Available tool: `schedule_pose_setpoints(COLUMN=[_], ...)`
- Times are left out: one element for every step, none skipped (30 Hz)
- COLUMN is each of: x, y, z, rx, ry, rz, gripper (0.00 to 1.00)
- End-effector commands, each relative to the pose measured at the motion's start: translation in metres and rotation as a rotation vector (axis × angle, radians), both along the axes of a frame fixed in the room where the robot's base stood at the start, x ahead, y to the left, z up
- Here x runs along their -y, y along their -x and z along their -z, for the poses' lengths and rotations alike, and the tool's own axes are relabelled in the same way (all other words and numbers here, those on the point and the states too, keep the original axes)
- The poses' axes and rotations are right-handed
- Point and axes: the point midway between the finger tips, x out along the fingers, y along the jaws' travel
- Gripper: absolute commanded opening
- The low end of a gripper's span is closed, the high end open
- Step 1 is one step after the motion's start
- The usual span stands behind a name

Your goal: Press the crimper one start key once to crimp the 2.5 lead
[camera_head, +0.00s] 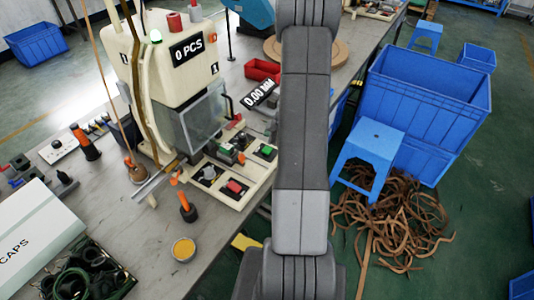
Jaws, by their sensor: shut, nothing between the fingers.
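Crimper one (150,22) is the cream machine at the left. It bears "1" labels and a "0 PCS" display (188,50). A clear guard (190,125) covers its front. I cannot read which key is marked start. The 2.5 lead cannot be made out. My grey arm crosses the middle, right of the keys, and runs out at the top. My gripper is not in view.
A "0.00 MM" display (259,94) and a red bin (262,69) stand behind the keys. An orange-handled tool (187,207) and a yellow-filled cup (183,250) are in front. A blue stool (371,145) and a large blue crate (430,105) stand on the floor at right.

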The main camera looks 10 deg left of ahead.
Motion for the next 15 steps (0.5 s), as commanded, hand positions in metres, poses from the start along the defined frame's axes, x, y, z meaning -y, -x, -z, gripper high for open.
schedule_pose_setpoints(x=[0.0,0.0,0.0,0.0,0.0,0.0,0.0,0.0,0.0,0.0,0.0,0.0,0.0,0.0,0.0], y=[0.0,0.0,0.0,0.0,0.0,0.0,0.0,0.0,0.0,0.0,0.0,0.0,0.0,0.0,0.0], z=[0.015,0.02,0.026,0.031,0.034,0.039,0.042,0.044,0.047,0.049,0.05,0.051,0.052,0.052,0.052], rx=[-0.001,-0.001,-0.001,-0.001,-0.001,0.0,0.0,0.0,0.0,0.001,0.001,0.001,0.001,0.001,0.001], ry=[0.0,0.0,0.0,0.0,0.0,0.001,0.001,0.0,0.0,0.0,0.0,0.0,0.0,0.0,0.0], rz=[0.0,0.0,0.0,-0.001,-0.001,-0.001,-0.001,-0.002,-0.002,-0.001,-0.001,-0.001,-0.001,-0.001,-0.001], gripper=[0.0,0.0,0.0,0.0,0.0,0.0,0.0,0.0,0.0,0.0,0.0,0.0,0.0,0.0,0.0])
